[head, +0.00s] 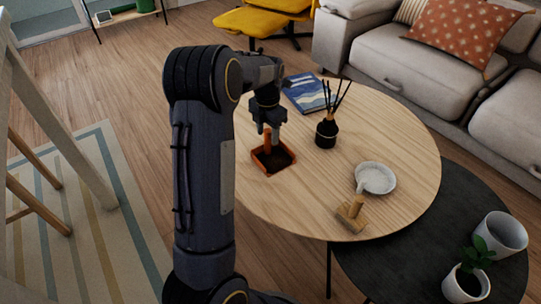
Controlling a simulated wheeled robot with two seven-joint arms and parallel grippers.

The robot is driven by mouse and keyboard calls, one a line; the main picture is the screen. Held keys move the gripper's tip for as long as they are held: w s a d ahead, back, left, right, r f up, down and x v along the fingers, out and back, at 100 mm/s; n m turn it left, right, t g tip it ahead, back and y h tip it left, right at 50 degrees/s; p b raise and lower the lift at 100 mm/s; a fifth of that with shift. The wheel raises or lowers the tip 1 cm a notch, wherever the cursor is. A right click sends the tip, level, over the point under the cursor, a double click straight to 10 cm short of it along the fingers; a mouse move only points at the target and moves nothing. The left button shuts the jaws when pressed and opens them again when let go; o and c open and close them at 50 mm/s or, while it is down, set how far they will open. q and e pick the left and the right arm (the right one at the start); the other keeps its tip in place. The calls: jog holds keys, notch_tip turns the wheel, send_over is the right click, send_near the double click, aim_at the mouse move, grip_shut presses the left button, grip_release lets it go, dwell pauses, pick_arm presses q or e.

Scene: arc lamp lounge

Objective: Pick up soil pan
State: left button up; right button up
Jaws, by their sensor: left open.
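The soil pan (282,168) is a small square orange-red tray with dark soil in it, on the round wooden table (330,195) near its left side. Its orange handle (267,141) stands up at the pan's far left side. My left gripper (267,132) points down at the handle from above. Its jaws are open, with the handle's top at or between the fingertips. Contact cannot be told at this size. My right gripper is not in view.
A white dish (376,178) and a wooden brush (350,215) are further right. A lower dark table (400,265) holds a white pot (503,235) and a potted plant (467,283).

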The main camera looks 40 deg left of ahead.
aim_at(268, 139)
pick_arm(q)
notch_tip(268, 139, down, 3)
jog(key=shift+f+b, duration=0.1)
jog(key=shift+b, duration=0.4)
grip_shut()
